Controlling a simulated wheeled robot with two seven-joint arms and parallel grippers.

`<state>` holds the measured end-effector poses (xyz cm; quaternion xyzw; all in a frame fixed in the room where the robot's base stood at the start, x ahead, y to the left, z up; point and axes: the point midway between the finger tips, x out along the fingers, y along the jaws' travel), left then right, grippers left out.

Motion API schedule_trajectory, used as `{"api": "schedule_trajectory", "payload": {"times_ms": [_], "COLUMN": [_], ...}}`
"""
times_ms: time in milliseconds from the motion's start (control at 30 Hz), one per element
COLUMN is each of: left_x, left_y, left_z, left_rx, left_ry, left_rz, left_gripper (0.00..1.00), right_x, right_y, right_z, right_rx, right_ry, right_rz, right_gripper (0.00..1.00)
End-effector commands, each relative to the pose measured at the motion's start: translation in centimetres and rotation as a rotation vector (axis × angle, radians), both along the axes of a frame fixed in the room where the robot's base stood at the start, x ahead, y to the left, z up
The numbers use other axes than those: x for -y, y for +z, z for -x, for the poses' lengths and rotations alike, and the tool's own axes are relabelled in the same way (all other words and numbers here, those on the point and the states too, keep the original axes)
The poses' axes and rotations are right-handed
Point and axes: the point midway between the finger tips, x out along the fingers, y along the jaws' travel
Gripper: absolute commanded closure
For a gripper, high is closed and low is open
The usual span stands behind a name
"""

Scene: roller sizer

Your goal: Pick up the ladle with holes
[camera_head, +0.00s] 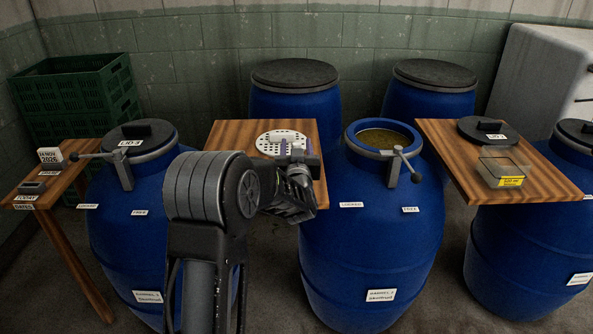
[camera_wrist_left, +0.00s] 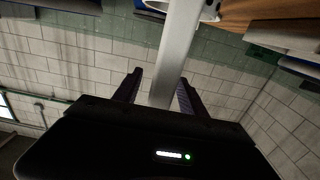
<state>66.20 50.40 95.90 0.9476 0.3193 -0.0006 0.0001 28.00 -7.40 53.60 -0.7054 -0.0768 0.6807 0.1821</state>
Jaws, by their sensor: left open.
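The ladle with holes shows in the head view as a white, round, perforated disc (camera_head: 270,143) on the middle wooden board (camera_head: 226,133). Its near side is partly hidden by my left gripper (camera_head: 299,183), which is over the board's front right part. In the left wrist view a pale grey bar (camera_wrist_left: 176,50), which looks like the ladle's handle, runs down between the two fingers of my left gripper (camera_wrist_left: 158,88). The fingers are open, one on each side of the bar. Whether they touch it I cannot tell. My right gripper is not in view.
An open blue barrel (camera_head: 372,238) with a clamp lever (camera_head: 402,158) stands just right of the gripper. A lidded barrel (camera_head: 138,205) is at left. The right wooden board (camera_head: 541,185) holds a black lid (camera_head: 488,131) and a small yellow-labelled box (camera_head: 501,172). Green crates (camera_head: 75,95) stand back left.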

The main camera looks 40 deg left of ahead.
Motion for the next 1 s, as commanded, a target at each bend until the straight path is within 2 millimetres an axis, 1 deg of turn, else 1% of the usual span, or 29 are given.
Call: {"api": "schedule_trajectory", "payload": {"times_ms": [500, 1000], "left_x": [0.04, 0.03], "left_y": [0.04, 0.04], "left_z": [0.03, 0.04], "left_rx": [0.001, 0.001], "left_ry": [0.0, 0.0], "left_rz": [-0.001, -0.001], "left_gripper": [0.52, 0.93], "right_x": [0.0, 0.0], "right_y": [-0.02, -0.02], "right_z": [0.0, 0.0], "right_rx": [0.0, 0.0], "right_ry": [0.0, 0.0], "right_rz": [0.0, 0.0], "right_gripper": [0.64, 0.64]}}
